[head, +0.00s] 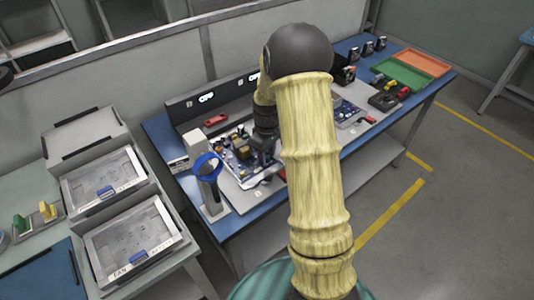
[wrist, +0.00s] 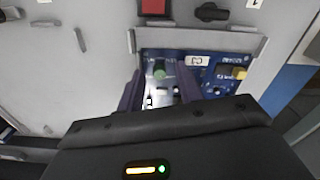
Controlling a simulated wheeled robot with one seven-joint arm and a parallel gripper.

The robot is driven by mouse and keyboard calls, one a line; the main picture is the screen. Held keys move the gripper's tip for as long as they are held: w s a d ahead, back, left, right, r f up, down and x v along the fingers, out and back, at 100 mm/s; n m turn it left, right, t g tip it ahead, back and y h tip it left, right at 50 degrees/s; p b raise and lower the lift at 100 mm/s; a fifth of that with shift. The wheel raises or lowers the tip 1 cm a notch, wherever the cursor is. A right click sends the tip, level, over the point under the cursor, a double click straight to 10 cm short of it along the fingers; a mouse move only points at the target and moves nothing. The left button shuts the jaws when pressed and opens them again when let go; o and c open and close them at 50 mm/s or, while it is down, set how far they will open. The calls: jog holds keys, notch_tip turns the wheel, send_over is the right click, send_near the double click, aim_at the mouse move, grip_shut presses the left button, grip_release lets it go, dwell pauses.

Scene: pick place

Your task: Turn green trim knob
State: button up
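The green trim knob (wrist: 160,73) is a small round knob on a blue circuit board (wrist: 208,62) in the wrist view. My gripper (wrist: 159,84) is open, with its two dark purple fingers apart to the left and right of the knob as seen from the wrist. No contact with the knob is visible, and I cannot tell how far above it the fingertips are. The knob cannot be made out there.
A yellow knob (wrist: 239,73) stands on the same board, right of the green one. A grey rail borders the board. A red block (wrist: 154,6) and a black part (wrist: 211,12) lie beyond it. A blue ring-topped stand (head: 208,172) is left of my gripper.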

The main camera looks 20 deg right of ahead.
jog(key=shift+c, duration=0.5)
grip_shut()
jog(key=shift+r+m, duration=0.1)
jog(key=shift+m, duration=0.3)
jog(key=m+p, duration=0.2)
jog(key=m, duration=0.1)
jog(key=m+p, duration=0.2)
jog(key=m, duration=0.2)
jog(key=shift+m, duration=0.4)
jog(key=m+p, duration=0.2)
jog(key=m, duration=0.3)
jog(key=shift+m+p, duration=1)
jog(key=shift+m, duration=1.1)
